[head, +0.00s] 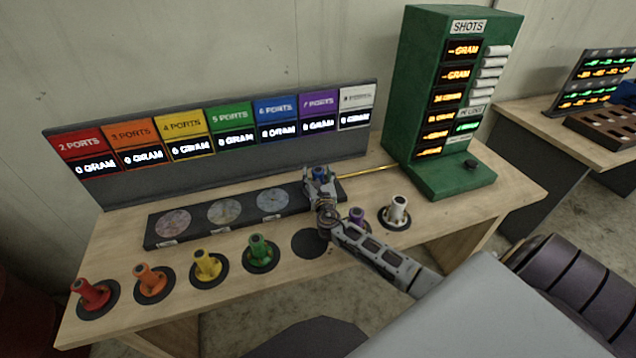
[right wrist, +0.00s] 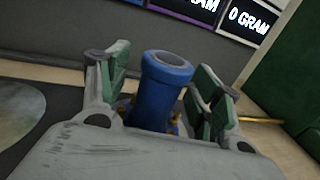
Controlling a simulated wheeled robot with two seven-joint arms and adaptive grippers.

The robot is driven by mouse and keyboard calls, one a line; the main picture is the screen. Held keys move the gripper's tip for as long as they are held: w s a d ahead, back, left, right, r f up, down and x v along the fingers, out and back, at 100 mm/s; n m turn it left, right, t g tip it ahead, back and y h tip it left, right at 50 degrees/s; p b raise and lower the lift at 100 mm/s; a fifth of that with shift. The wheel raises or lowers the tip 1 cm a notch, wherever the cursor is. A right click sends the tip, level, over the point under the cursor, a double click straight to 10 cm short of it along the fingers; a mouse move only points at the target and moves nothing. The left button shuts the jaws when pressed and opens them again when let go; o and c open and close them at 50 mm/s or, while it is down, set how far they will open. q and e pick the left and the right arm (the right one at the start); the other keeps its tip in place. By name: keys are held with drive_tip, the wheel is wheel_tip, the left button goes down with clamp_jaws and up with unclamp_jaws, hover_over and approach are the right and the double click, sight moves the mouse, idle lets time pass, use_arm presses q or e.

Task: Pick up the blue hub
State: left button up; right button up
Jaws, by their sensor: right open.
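The blue hub (head: 319,173) is at the right end of the black strip (head: 172,243), mostly hidden by my gripper in the head view. In the right wrist view the blue hub (right wrist: 160,92) stands upright, a cylinder with a wider, hollow top rim. My right gripper (head: 320,178) is open, with one finger on each side of the hub. In the right wrist view a narrow gap shows between the hub and each finger of the right gripper (right wrist: 161,78). The hub's base is partly hidden by the gripper body. My left gripper is not in view.
Red (head: 93,294), orange (head: 151,279), yellow (head: 207,265), green (head: 259,250), purple (head: 357,217) and white (head: 398,210) hubs stand on black discs along the front. A green SHOTS cabinet (head: 425,110) stands right; a ports panel (head: 240,158) stands behind.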

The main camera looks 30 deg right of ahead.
clamp_jaws()
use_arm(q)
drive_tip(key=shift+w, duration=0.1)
use_arm(e)
drive_tip(key=shift+r, duration=0.1)
drive_tip(key=shift+r, duration=0.15)
drive_tip(key=shift+d+r, duration=0.1)
drive_tip(key=shift+r, duration=0.35)
wheel_tip(320, 180, up, 8)
drive_tip(key=shift+f+p, duration=0.25)
drive_tip(key=shift+p, duration=0.7)
drive_tip(key=shift+r, duration=0.7)
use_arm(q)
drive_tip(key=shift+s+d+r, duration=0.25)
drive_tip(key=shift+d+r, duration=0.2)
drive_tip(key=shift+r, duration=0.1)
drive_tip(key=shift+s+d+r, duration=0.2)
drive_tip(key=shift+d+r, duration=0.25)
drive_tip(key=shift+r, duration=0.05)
